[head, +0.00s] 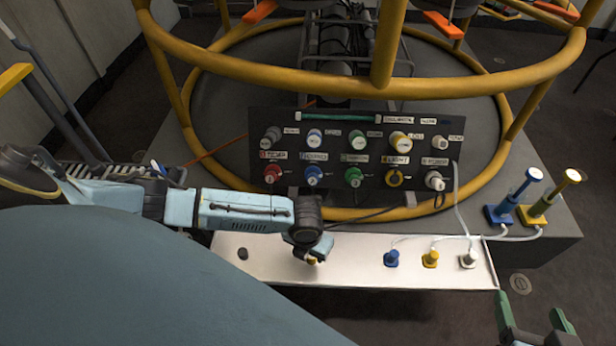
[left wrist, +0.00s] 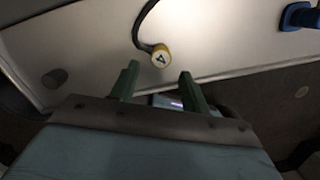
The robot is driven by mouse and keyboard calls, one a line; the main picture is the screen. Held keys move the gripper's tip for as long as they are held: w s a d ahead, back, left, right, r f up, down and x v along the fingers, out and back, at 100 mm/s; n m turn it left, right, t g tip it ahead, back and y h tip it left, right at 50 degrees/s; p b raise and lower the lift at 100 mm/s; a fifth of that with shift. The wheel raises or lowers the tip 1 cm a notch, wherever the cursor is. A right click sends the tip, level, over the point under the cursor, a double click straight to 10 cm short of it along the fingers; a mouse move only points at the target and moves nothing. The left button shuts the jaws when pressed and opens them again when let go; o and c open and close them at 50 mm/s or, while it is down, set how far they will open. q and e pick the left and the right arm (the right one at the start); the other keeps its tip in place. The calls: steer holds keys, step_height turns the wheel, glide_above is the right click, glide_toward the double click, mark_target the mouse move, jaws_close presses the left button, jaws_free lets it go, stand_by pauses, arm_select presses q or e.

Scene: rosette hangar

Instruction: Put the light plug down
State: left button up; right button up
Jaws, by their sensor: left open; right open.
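The light plug (left wrist: 160,56), with a yellow rim, a pale face marked 4 and a black cable, shows in the left wrist view against the white shelf (left wrist: 220,45). It appears to rest there, near the front edge. My left gripper (left wrist: 160,72) is open, and the plug is just beyond its fingertips, between their lines and not gripped. In the head view my left gripper (head: 311,257) is over the middle of the shelf (head: 345,272) and hides most of the plug; a small yellowish bit shows. My right gripper (head: 531,309) is open and empty at the lower right.
The dark panel (head: 330,143) with labelled coloured sockets stands behind the shelf. A dark knob (head: 243,253) is at left. A yellow rail (head: 290,76) arches over the panel.

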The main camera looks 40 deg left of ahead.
arm_select(q)
step_height(320, 180, up, 7)
steer(key=s+p, duration=0.1)
steer(key=p, duration=0.2)
steer(key=s+d+r+n+t+h, duration=0.1)
steer(key=s+d+r+n+h, duration=0.35)
steer(key=d+n, duration=0.7)
steer(key=s+a+r+n+y, duration=0.1)
steer(key=s+a+r+n, duration=0.1)
steer(key=a+n, duration=0.2)
steer(key=s+a+r+n+t+y, duration=0.1)
steer(key=s+a+r+n, duration=0.1)
steer(key=n, duration=0.8)
steer(key=s+a+r+n+y, duration=0.2)
steer(key=s+a+n, duration=0.1)
steer(key=a+n, duration=0.2)
steer(key=shift+s+a+r+n, duration=0.3)
steer(key=shift+r+n, duration=0.1)
steer(key=shift+n, duration=0.75)
arm_select(e)
steer(key=s+d+f+g+h, duration=0.2)
steer(key=s+d+f+g, duration=0.3)
steer(key=s+f+g, duration=0.3)
steer(key=s+g, duration=0.1)
steer(key=s, duration=0.2)
steer(key=shift+s+d+f+m+h, duration=0.15)
steer(key=shift+s+f+m+h, duration=0.15)
steer(key=shift+h, duration=0.1)
